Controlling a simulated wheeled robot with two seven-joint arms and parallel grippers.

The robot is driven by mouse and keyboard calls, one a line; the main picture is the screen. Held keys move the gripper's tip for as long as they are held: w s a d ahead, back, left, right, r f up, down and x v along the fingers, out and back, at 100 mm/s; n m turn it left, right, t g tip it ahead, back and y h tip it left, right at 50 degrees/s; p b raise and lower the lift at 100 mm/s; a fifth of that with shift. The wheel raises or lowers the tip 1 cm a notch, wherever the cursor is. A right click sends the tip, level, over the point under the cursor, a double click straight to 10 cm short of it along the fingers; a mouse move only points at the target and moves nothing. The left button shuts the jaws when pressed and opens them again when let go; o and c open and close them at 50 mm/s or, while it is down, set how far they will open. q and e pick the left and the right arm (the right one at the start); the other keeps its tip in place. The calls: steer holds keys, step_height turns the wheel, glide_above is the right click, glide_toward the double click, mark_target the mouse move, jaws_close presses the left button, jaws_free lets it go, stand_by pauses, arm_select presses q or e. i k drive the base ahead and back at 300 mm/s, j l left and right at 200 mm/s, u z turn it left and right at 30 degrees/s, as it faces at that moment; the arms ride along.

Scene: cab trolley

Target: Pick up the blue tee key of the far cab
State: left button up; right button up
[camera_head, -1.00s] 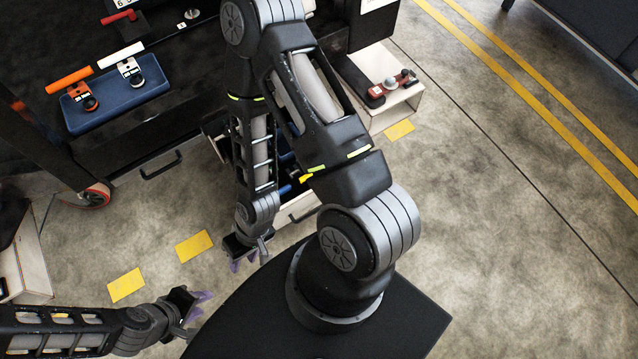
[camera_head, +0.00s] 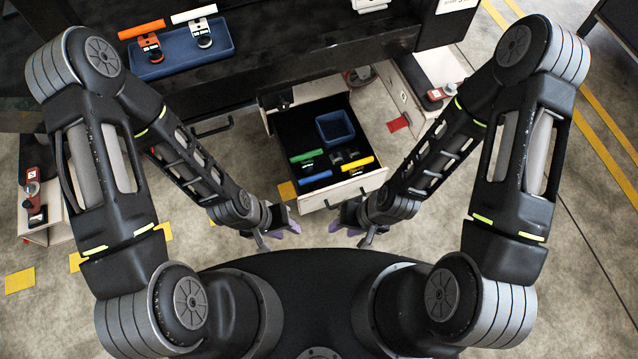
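A blue bar-shaped key (camera_head: 316,177) lies at the front left of an open drawer (camera_head: 347,190), in the black interior. A green bar (camera_head: 307,156) lies just behind it, and a yellow bar (camera_head: 357,164) to its right. My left gripper (camera_head: 286,226) is outside the drawer, in front of its left corner; its purple fingers look apart and empty. My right gripper (camera_head: 347,217) is in front of the drawer's front panel, also empty with fingers apart. Neither gripper touches the blue key. Its lower part cannot be made out.
A small blue bin (camera_head: 335,128) stands at the back of the drawer, with small dark pieces in front of it. A blue tray (camera_head: 178,62) on the black trolley holds orange and white handled pieces. Side drawers with red tools stand at left (camera_head: 38,205) and right (camera_head: 436,75).

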mark_target(314, 178)
steer(key=i+j, duration=0.15)
steer(key=j, duration=0.2)
steer(key=i+j, duration=0.15)
steer(key=j, duration=0.15)
steer(key=i+j, duration=0.15)
steer(key=j, duration=0.2)
steer(key=i+j, duration=0.15)
steer(key=j, duration=0.15)
steer(key=k+u, duration=0.05)
